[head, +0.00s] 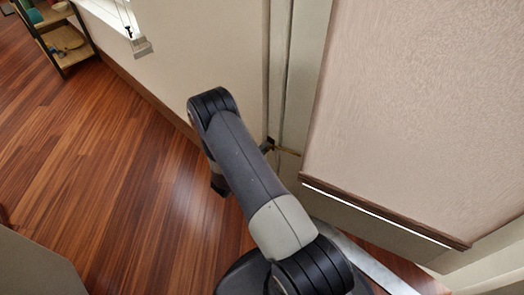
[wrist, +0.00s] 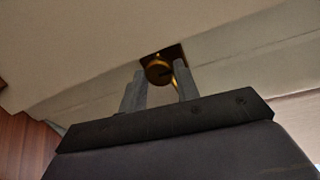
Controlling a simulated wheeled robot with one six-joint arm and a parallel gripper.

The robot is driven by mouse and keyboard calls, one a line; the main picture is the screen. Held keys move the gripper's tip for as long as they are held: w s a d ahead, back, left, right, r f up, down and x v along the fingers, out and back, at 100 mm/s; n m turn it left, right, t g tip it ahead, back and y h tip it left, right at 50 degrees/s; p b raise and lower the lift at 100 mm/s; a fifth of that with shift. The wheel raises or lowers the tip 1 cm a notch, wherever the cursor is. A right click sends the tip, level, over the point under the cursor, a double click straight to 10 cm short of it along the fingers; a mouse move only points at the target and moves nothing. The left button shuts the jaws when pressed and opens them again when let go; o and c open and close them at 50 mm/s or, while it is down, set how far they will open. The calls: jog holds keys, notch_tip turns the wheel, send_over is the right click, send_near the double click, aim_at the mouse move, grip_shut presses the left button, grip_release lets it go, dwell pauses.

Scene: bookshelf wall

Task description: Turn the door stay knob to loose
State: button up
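The door stay knob (wrist: 158,71) is a round brass-coloured knob with a dark slot, on a dark square plate (wrist: 174,51) against the pale wall. It is near the centre of the wrist view. My gripper (wrist: 160,69) is open, its two grey fingers reaching toward the knob from below in the picture. The knob shows between the fingertips; I cannot tell whether they touch it or stop short. A thin brass rod (head: 288,151) shows at the wall's base in the head view, right of my arm. My arm hides most of the gripper and knob there.
A large beige panel (head: 425,110) with a brown lower edge stands to the right of my arm. The pale wall (head: 210,50) with a brown baseboard is behind. A wooden shelf (head: 62,40) stands at upper left. The wood floor (head: 110,165) on the left is clear.

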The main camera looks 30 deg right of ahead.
jog(key=o, duration=0.4)
jog(key=shift+o, duration=0.2)
jog(key=p+v, duration=0.1)
jog(key=v, duration=1)
jog(key=shift+p, duration=0.3)
jog(key=shift+w+d, duration=0.1)
jog(key=b+x, duration=0.1)
jog(key=x, duration=0.9)
jog(key=shift+d, duration=0.35)
jog(key=shift+w+f, duration=0.1)
jog(key=shift+w, duration=0.05)
